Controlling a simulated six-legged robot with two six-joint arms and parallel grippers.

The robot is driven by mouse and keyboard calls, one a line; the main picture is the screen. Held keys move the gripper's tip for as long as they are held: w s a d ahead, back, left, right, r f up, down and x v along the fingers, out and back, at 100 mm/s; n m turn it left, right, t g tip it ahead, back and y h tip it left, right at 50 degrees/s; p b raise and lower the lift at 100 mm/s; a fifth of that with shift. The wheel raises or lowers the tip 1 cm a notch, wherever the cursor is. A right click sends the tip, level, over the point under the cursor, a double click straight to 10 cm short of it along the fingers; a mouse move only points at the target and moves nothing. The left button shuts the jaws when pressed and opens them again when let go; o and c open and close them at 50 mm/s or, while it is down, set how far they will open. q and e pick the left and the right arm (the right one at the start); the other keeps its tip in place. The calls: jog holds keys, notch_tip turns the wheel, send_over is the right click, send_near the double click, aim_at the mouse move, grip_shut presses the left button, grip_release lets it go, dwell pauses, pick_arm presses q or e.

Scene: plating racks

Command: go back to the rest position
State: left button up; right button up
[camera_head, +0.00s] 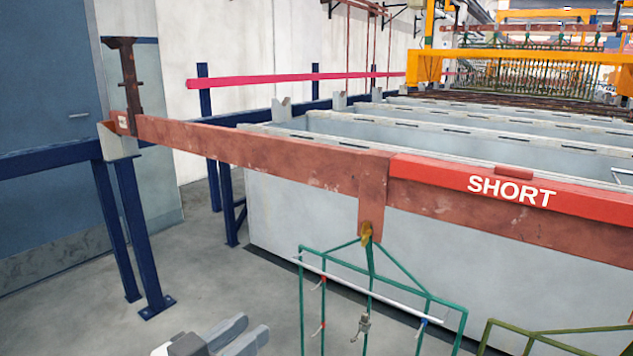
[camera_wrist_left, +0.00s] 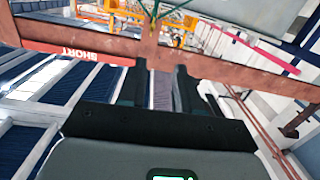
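My left gripper (camera_head: 254,326) is low at the bottom edge in the head view, its two grey fingers apart and nothing between them. In the left wrist view its dark fingers (camera_wrist_left: 161,72) also stand apart and empty, pointing toward the copper-brown bar. It is left of the green hanging rack (camera_head: 369,285) and apart from it. My right gripper is not in view.
The bar (camera_head: 260,148) crosses the view, with a red cover (camera_head: 480,187) marked SHORT; the rack hangs from it, bearing a white rod and small clips. Blue supports (camera_head: 140,235) stand left. Grey tanks (camera_head: 300,215) are behind. Grey floor (camera_head: 215,285) is open at lower left.

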pick_arm(q)
notch_tip(320, 180, down, 20)
jog(key=r+n+g+y+p, duration=0.1)
jog(key=n+g+y+p, duration=0.45)
jog(key=p, duration=0.65)
jog(key=s+f+n+g+p, duration=0.1)
jog(key=s+f+g, duration=0.3)
jog(key=s+f, duration=0.2)
jog(key=s+a+f+n+g+p, duration=0.1)
jog(key=s+f+g, duration=0.3)
jog(key=s, duration=0.6)
notch_tip(320, 180, down, 3)
jog(key=shift+s+a+r+n+p, duration=0.15)
jog(key=shift+s+a+n+p, duration=0.1)
jog(key=shift+s+n+p, duration=0.25)
jog(key=shift+w, duration=0.1)
